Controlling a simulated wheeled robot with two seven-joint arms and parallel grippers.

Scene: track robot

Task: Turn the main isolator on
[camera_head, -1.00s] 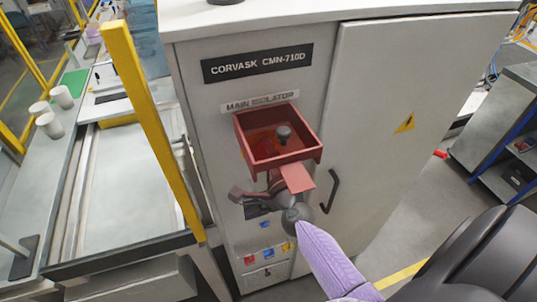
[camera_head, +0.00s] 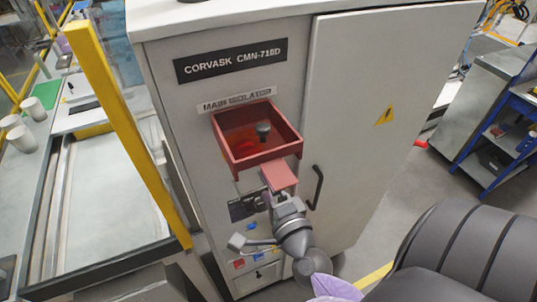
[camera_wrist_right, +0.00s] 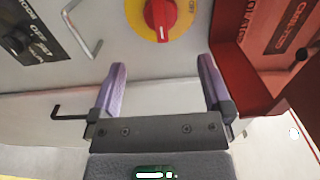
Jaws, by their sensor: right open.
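The main isolator is a red rotary handle on a yellow disc (camera_wrist_right: 158,18), marked OFF, at the top of the right wrist view. A red box-shaped cover (camera_head: 253,157) juts from the cabinet below the MAIN ISOLATOR label (camera_head: 237,99). It has a dark knob inside and a pale red tab below. In the right wrist view the cover (camera_wrist_right: 245,85) stands right of the handle, which shows uncovered. My right gripper (camera_head: 268,198) is below the cover, its tips partly hidden. Its two purple fingers (camera_wrist_right: 160,75) are open and empty, short of the handle. My left gripper is not in view.
The grey cabinet (camera_head: 225,45) has a door on the right with a black handle (camera_head: 317,187). A yellow post (camera_head: 125,125) and a workbench with cups stand left. A blue-framed cart (camera_head: 500,130) stands right, with open floor between.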

